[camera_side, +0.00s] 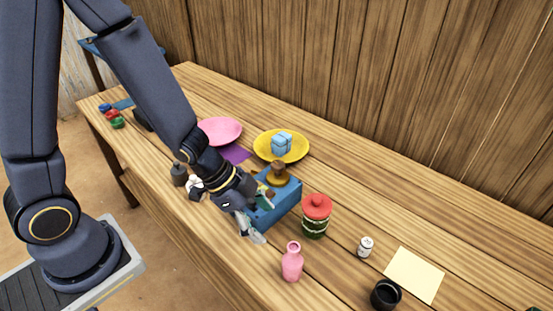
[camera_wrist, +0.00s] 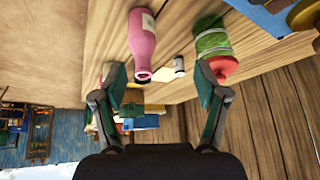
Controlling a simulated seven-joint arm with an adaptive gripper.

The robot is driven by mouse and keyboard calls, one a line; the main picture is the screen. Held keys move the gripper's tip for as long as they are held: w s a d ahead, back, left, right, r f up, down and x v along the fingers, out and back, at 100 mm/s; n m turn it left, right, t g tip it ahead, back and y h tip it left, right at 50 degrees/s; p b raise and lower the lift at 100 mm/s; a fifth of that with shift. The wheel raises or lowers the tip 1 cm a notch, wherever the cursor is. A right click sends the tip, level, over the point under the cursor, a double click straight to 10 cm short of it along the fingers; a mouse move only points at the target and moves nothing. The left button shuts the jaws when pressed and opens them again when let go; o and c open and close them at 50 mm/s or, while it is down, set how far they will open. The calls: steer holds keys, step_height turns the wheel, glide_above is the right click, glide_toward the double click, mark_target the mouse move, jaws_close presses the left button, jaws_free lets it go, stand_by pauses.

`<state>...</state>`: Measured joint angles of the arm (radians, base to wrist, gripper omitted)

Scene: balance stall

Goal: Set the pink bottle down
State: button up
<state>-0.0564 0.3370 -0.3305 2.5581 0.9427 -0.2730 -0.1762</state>
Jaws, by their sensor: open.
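The pink bottle (camera_side: 292,262) stands upright on the wooden table near its front edge in the side view. It also shows in the wrist view (camera_wrist: 142,40), ahead of the fingers and left of centre. My gripper (camera_side: 252,228) is to the left of the bottle in the side view, apart from it. In the wrist view its two fingers (camera_wrist: 162,95) are spread wide with nothing held between them.
A green jar with a red lid (camera_side: 316,216) stands behind the bottle. A blue box (camera_side: 287,203) is beside my gripper. A small white bottle (camera_side: 365,246), a black cup (camera_side: 385,294) and a cream sheet (camera_side: 414,274) lie to the right. A yellow plate (camera_side: 263,145) holds a light blue block.

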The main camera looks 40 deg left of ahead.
steer(key=w+a+r+n+t+y, duration=0.3)
steer(key=a+r+n+y, duration=0.3)
steer(key=a+r, duration=0.65)
steer(key=s+a+r+n+g+h, duration=0.1)
steer(key=s+a+r+n, duration=0.1)
steer(key=s+r+n, duration=0.3)
steer(key=s+r, duration=0.3)
steer(key=s, duration=0.4)
steer(key=shift+n, duration=0.4)
steer(key=shift+o, duration=0.2)
steer(key=shift+s+r, duration=0.1)
